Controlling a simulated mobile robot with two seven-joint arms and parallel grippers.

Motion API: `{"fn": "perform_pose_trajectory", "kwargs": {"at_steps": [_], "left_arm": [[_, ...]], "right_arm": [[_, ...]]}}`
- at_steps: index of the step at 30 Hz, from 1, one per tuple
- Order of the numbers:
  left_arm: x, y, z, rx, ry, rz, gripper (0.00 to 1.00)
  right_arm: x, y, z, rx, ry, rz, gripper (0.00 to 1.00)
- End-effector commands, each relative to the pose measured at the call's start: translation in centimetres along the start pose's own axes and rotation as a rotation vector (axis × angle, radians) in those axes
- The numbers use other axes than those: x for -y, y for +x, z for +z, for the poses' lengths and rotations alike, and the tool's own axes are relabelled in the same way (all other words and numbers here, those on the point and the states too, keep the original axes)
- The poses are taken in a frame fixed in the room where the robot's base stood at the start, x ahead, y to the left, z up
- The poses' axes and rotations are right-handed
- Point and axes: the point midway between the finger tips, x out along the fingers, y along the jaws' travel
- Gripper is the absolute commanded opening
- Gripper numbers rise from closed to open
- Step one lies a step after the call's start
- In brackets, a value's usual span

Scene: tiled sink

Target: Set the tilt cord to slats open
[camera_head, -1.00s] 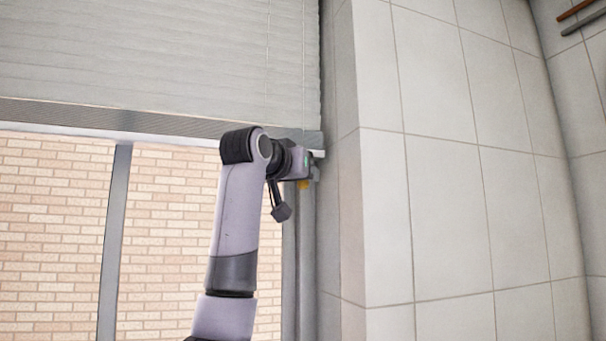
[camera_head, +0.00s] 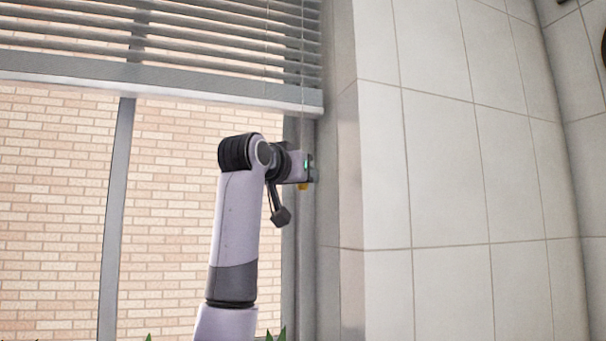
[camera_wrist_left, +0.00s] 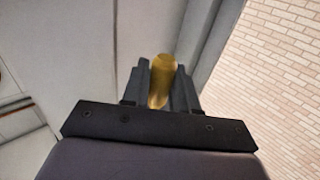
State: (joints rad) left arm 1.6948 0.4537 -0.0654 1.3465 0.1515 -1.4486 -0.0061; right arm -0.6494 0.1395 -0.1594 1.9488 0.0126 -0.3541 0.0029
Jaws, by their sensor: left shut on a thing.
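The window blind (camera_head: 190,70) hangs at the top left of the head view, and bright gaps show between its slats. A thin tilt cord (camera_head: 303,125) hangs at the blind's right end. Its yellow tassel (camera_head: 303,187) shows just under my left gripper (camera_head: 310,168), beside the window frame. In the left wrist view my left gripper (camera_wrist_left: 164,85) is shut on the yellow tassel (camera_wrist_left: 162,78), which sits between the two dark fingers. My right gripper is in neither view.
A tiled wall (camera_head: 440,180) stands close to the right of the gripper. The grey window frame (camera_head: 303,250) runs down behind it. A brick wall (camera_head: 60,200) shows through the window. Green leaf tips (camera_head: 282,335) show at the bottom edge.

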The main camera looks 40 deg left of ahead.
Motion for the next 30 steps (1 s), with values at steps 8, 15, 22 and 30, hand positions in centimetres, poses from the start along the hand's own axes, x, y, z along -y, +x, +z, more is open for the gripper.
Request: {"fn": "perform_pose_trajectory", "kwargs": {"at_steps": [8,15,22,30], "left_arm": [[-0.1,0.1,0.7,0.018,0.001,0.001,0.0],[-0.1,0.1,0.6,0.015,0.001,0.001,0.47],[-0.1,-0.2,0.5,0.01,0.001,0.001,0.47],[0.0,-4.2,0.6,0.007,0.0,0.0,0.47]], "right_arm": [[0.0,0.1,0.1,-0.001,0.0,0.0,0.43],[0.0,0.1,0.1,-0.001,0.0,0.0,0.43],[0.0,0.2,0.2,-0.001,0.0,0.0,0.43],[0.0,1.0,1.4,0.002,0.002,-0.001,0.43]]}}
